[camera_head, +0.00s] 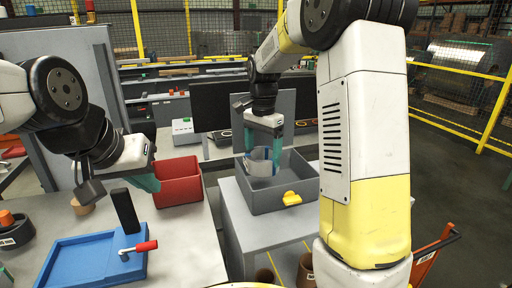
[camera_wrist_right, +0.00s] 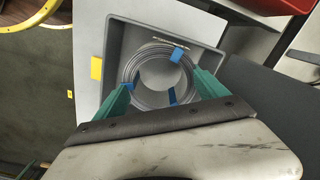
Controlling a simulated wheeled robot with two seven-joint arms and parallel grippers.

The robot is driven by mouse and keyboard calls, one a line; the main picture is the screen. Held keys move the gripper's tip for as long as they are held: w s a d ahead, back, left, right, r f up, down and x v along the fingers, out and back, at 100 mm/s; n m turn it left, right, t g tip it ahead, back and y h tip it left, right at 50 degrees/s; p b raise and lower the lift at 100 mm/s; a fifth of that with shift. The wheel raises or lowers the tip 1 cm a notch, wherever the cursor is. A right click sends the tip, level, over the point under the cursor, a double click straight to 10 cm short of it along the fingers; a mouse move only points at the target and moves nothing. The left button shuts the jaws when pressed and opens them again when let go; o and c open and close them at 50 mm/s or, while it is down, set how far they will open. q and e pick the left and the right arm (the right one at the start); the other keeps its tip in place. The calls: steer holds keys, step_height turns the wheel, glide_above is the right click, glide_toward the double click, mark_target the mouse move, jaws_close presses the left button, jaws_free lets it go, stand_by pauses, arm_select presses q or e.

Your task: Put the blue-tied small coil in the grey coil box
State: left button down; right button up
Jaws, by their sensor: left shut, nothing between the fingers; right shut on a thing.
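The small coil is a grey wire ring with blue ties; it shows in the head view (camera_head: 261,168) and in the wrist view (camera_wrist_right: 131,72). My right gripper (camera_head: 263,158) points down and is shut on the coil, with green fingers on its sides (camera_wrist_right: 160,90). The coil is within the outline of the grey coil box (camera_head: 268,203), whose walls surround it in the wrist view (camera_wrist_right: 117,42). I cannot tell whether the coil touches the box floor. My left gripper (camera_head: 146,182) is shut and empty above the left table.
A yellow piece (camera_head: 291,198) sits at the box's front wall. A dark panel stands behind the grey box.

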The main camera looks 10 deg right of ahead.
mark_target(262, 174)
stand_by(0.3)
steer(key=shift+f, duration=3.9)
steer(key=shift+f, duration=0.3)
steer(key=o, duration=1.8)
steer(key=shift+o, duration=0.9)
steer(key=shift+s+f, duration=0.1)
step_height(262, 174, up, 7)
steer(key=shift+f, duration=0.1)
steer(key=shift+r, duration=0.6)
